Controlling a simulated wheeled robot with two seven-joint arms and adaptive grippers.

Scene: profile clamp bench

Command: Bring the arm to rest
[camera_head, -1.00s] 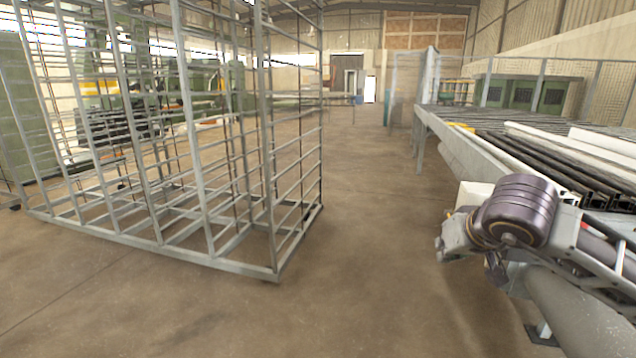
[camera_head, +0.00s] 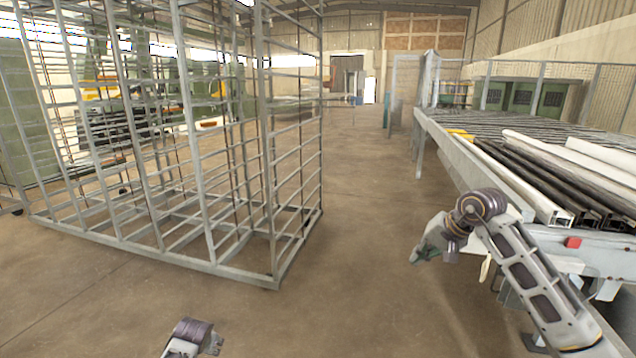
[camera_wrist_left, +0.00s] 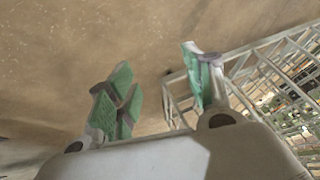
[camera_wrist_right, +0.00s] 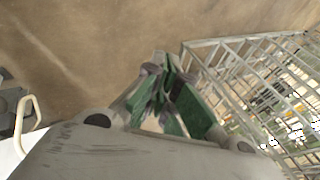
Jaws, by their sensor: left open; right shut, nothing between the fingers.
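My right arm reaches in from the right in the head view, and its gripper (camera_head: 428,248) hangs over the floor to the left of the bench. In the right wrist view this gripper's green fingers (camera_wrist_right: 168,88) meet, with nothing between them. A piece of my left arm (camera_head: 190,338) shows at the bottom edge of the head view; its fingers cannot be made out there. In the left wrist view the left gripper's green fingers (camera_wrist_left: 162,88) stand wide apart and empty above bare floor.
A tall grey wire rack (camera_head: 225,262) stands on the left. The bench (camera_head: 455,150) on the right carries several long white and dark profiles (camera_head: 535,190) and has a red button (camera_head: 573,243) on its near side. The concrete floor (camera_head: 370,200) between rack and bench is clear.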

